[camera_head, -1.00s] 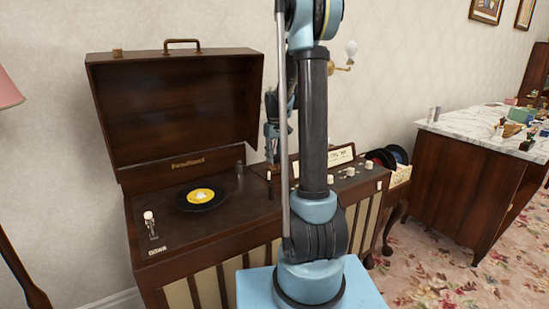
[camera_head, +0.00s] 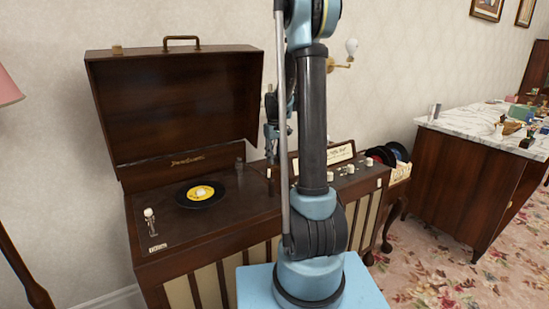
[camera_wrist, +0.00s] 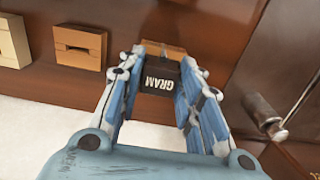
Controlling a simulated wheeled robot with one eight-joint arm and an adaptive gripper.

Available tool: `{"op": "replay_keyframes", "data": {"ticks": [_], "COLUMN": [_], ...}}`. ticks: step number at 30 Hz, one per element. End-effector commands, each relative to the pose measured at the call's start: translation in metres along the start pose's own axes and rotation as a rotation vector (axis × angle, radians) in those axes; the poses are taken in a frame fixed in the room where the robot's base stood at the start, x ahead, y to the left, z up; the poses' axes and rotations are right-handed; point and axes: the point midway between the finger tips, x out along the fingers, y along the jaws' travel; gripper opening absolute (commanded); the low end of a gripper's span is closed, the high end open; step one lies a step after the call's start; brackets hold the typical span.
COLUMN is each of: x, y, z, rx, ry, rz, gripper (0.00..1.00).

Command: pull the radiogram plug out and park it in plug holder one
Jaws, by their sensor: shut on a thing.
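In the wrist view my gripper (camera_wrist: 160,68) is shut on a black plug (camera_wrist: 157,80) with white "GRAM" lettering, which reads upside down. The plug's far end meets a small orange-brown wooden block (camera_wrist: 165,48) on the dark wood. I cannot tell whether the plug is seated in that block or only against it. A similar wooden block with a dark slot (camera_wrist: 80,46) is to its left, and a cream block (camera_wrist: 13,42) is at the far left edge. In the head view the arm hides the plug and most of the gripper.
The open radiogram (camera_head: 200,240) stands against the wall, with a record (camera_head: 201,194) on its deck and its lid (camera_head: 178,100) raised. A metal cylinder (camera_wrist: 262,113) is close on the right in the wrist view. A marble-topped cabinet (camera_head: 470,126) stands at right.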

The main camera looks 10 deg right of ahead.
Motion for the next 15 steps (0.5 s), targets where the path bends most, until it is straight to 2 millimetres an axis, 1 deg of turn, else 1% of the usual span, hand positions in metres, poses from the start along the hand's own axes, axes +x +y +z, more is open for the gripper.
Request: {"op": "replay_keyframes", "data": {"ticks": [14, 15], "x": [0.0081, 0.0084], "y": [-0.0002, -0.0002], "z": [0.0003, 0.0002], "rx": [0.0, 0.0], "ry": [0.0, 0.0], "rz": [0.0, 0.0], "gripper": [0.0, 0.35]}}
